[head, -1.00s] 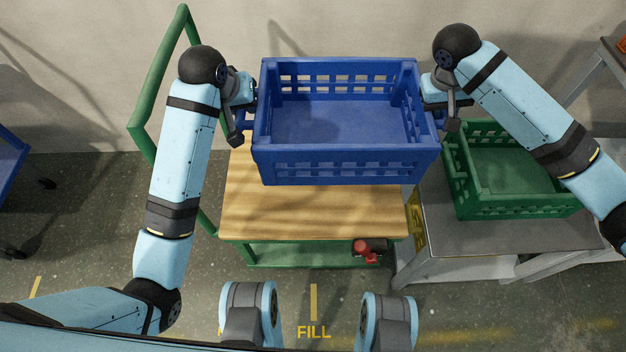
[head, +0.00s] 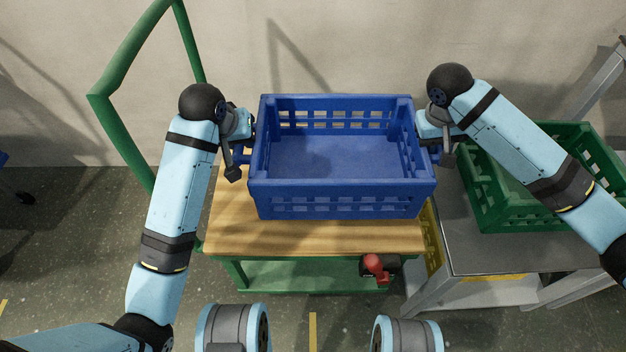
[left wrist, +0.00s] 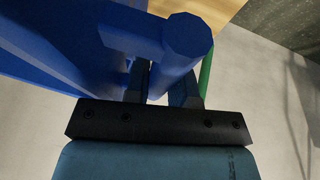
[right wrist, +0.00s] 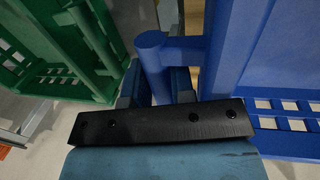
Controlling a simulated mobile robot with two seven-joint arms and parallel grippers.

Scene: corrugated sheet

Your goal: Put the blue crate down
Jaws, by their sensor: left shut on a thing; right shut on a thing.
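The blue crate (head: 342,201) is empty and level between my two arms, over the wooden top of the green cart (head: 265,238). Whether its underside touches the top cannot be told. My left gripper (head: 244,152) is shut on the handle at the crate's left side; the left wrist view shows the fingers around the blue bar (left wrist: 178,62). My right gripper (head: 432,150) is shut on the handle at the right side; the right wrist view shows that blue bar (right wrist: 153,65) between the fingers. The crate hides the back part of the wooden top.
A grey metal table (head: 470,255) stands close on the right with a green crate (head: 515,215) on it. The cart's green push handle (head: 115,125) rises at the left. A wall is behind.

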